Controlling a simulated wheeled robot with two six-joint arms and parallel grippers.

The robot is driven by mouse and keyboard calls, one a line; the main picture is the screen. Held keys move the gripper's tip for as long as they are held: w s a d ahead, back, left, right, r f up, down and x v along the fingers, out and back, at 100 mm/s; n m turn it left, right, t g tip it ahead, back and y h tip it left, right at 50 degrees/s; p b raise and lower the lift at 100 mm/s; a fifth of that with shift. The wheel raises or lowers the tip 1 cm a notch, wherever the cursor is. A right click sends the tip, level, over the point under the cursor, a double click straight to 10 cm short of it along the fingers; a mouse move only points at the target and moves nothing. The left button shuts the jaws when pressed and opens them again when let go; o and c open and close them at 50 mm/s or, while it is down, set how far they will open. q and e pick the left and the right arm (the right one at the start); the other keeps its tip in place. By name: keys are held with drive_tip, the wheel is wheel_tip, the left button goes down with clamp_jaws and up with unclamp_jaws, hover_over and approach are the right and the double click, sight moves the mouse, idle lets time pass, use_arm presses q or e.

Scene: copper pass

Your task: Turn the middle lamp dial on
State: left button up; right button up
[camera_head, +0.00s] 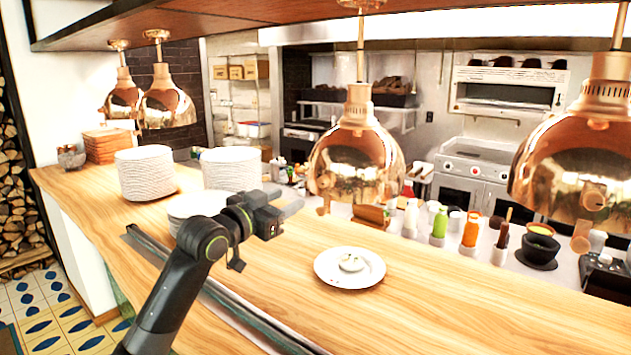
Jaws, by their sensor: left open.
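A copper dome lamp (350,160) hangs on a rod over the counter in the middle of the view. Two more copper lamps (166,103) hang at the back left. My left gripper (285,207) is open and empty, left of the middle lamp and slightly below its rim, apart from it. My right gripper is not in view.
Stacks of white plates (146,172) stand on the wooden counter (440,310) behind my left arm. A white plate with a small dish (350,281) lies below the middle lamp. Sauce bottles (471,229) and a dark bowl (537,248) stand beyond. The front right counter is clear.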

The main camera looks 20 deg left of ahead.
use_arm(q)
drive_tip(key=p, duration=0.2)
approach(321, 183)
drive_tip(key=w, duration=0.2)
drive_tip(key=x, duration=0.2)
drive_tip(key=p+x, duration=0.1)
drive_tip(key=x, duration=0.1)
drive_tip(key=shift+w+d, duration=0.25)
drive_tip(key=shift+d, duration=0.1)
drive_tip(key=shift+w+d, duration=0.2)
drive_tip(key=shift+w, duration=0.45)
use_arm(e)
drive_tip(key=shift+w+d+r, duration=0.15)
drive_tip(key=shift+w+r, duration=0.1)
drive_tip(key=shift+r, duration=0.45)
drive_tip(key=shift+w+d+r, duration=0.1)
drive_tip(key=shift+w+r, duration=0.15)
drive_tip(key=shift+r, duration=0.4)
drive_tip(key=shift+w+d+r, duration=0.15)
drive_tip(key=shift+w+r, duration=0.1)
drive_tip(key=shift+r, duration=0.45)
use_arm(q)
drive_tip(key=shift+c, duration=0.5)
drive_tip(key=c, duration=0.9)
drive_tip(key=shift+p, duration=0.3)
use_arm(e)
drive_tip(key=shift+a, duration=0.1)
